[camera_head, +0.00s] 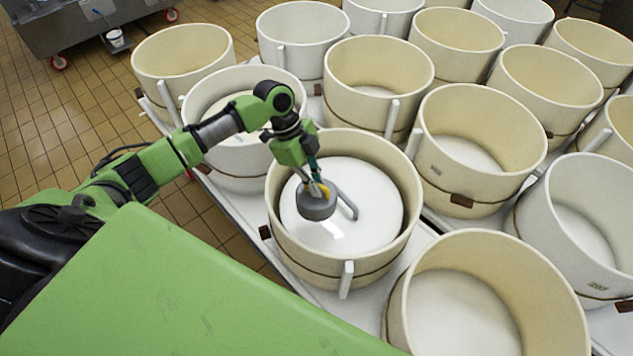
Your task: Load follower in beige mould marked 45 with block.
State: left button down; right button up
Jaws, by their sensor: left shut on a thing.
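A beige mould (287,240) stands at the centre, with a white follower (375,215) lying inside it. A grey bent handle (347,203) rises from the follower. My left gripper (318,187) is over this mould and is shut on the top of a round grey block (318,207). The block is over the follower, left of the handle; I cannot tell whether it touches the follower. No number 45 is readable on this mould. My right gripper is not in view.
Several beige and white moulds crowd around, including a beige one (487,108) to the right and a white one (228,158) behind left. A large beige mould (556,300) stands front right. A steel cart (75,22) and open tiled floor (60,125) lie left.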

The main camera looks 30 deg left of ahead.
pick_arm(q)
notch_tip(320, 180, down, 2)
jog(key=shift+w+f+b, duration=0.1)
jog(key=shift+b, duration=0.5)
jog(key=shift+d+f+b, duration=0.1)
jog(key=shift+f+b, duration=1.9)
jog(key=shift+f, duration=1.4)
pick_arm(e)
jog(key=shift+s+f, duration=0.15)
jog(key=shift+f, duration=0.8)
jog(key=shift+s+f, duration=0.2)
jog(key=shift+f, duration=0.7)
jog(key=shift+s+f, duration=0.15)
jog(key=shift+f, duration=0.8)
pick_arm(q)
jog(key=shift+f+b, duration=0.4)
jog(key=shift+f, duration=0.3)
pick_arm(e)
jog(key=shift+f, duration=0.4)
pick_arm(q)
jog(key=c, duration=2.1)
grip_release()
jog(key=shift+s+f, duration=0.25)
notch_tip(320, 180, up, 7)
jog(key=p, duration=0.6)
jog(key=shift+w+r, duration=0.1)
jog(key=shift+r, duration=0.1)
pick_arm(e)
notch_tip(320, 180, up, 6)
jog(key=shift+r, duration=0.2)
